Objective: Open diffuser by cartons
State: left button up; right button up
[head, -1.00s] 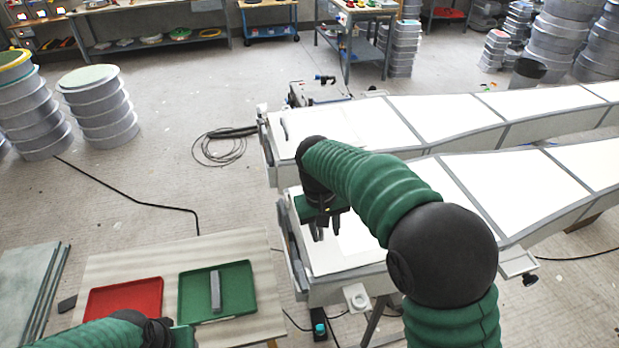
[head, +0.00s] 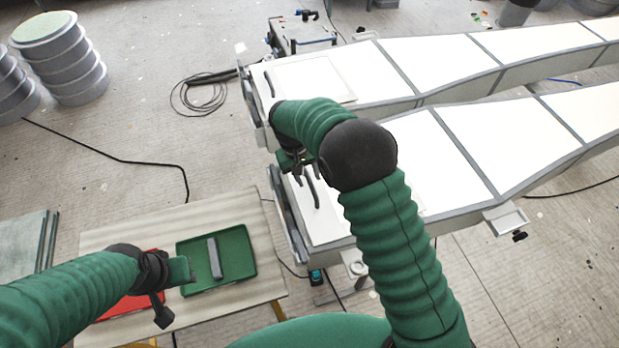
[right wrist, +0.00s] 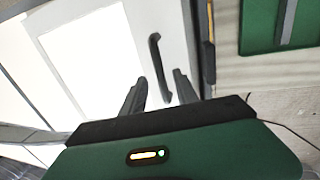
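Two long white panelled bodies with grey edges lie side by side. The near one has a white diffuser panel (head: 325,222) with a dark bar handle (head: 312,188), also in the right wrist view (right wrist: 158,68). The far one has a similar panel (head: 315,80) and handle (head: 268,84). My right gripper (head: 303,170) is over the near panel. In the right wrist view its fingers (right wrist: 160,90) are apart, with the handle just ahead between them, apparently not gripped. My left gripper (head: 172,292) is over the red tray; its opening is unclear. I recognise no cartons.
A low board (head: 110,237) holds a green tray (head: 247,265) with a grey bar (head: 214,258) and a red tray (head: 125,306). Round stacks (head: 62,58) stand at the far left. Cables (head: 205,95) lie on the floor. Grey slabs (head: 25,240) lie left of the board.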

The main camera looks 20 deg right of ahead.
jog(key=shift+s+d+f, duration=0.1)
jog(key=shift+d+f, duration=0.05)
jog(key=shift+f, duration=0.55)
jog(key=shift+s+d+f, duration=0.1)
jog(key=shift+s+f, duration=0.3)
jog(key=shift+f, duration=0.2)
jog(key=shift+w+f, duration=0.1)
jog(key=shift+w, duration=0.1)
jog(key=shift+c, duration=1.4)
grip_shut()
jog(key=shift+d, duration=0.1)
